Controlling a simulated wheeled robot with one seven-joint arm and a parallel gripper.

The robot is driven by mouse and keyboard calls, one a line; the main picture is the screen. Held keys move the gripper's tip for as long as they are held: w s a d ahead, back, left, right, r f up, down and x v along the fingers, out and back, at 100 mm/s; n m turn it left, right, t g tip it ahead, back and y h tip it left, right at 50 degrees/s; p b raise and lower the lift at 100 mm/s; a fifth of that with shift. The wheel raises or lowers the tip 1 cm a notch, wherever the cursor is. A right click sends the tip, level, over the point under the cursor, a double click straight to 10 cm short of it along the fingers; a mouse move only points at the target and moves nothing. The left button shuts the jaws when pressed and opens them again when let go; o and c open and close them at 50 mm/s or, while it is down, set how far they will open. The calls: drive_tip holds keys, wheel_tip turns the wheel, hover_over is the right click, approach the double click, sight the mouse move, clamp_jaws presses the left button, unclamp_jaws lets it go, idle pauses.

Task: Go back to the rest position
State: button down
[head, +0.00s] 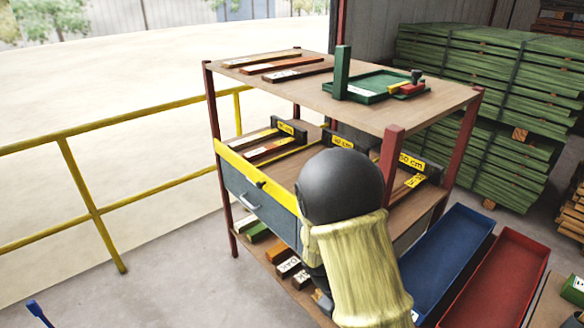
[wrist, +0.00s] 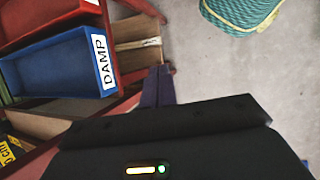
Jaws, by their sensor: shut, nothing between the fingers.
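My gripper (wrist: 158,70) shows in the wrist view as two dark fingers held together, pointing up from the black gripper body at the bottom of the picture. It is shut and empty. In the head view my arm, with its dark round joint and pale yellowish link, reaches in front of the wooden rack (head: 300,75). It hides most of the gripper there and part of the rack's middle and lower shelves. In the wrist view the fingertips appear near a blue bin (wrist: 55,65) labelled DAMP and a red bin (wrist: 50,18); I cannot tell whether they touch anything.
The rack's top holds a green tray (head: 365,95) and several slats. A grey drawer (head: 255,205) is below. A blue bin (head: 448,255) and a red bin (head: 498,280) stand right. A yellow railing (head: 85,190) runs left. Coiled rope (wrist: 240,12) lies on open floor.

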drive_tip(key=s+r+m+t+y+p, duration=0.2)
drive_tip(key=s+r+m, duration=0.1)
drive_tip(key=r, duration=0.5)
drive_tip(key=s+r+m+t+y+p, duration=0.2)
drive_tip(key=r+m, duration=0.3)
drive_tip(key=r, duration=0.3)
drive_tip(key=shift+s+d+r+m+y, duration=0.15)
drive_tip(key=shift+s+r+m+y, duration=0.15)
drive_tip(key=shift+s+y, duration=0.45)
drive_tip(key=shift+w+d, duration=0.1)
drive_tip(key=shift+w, duration=0.1)
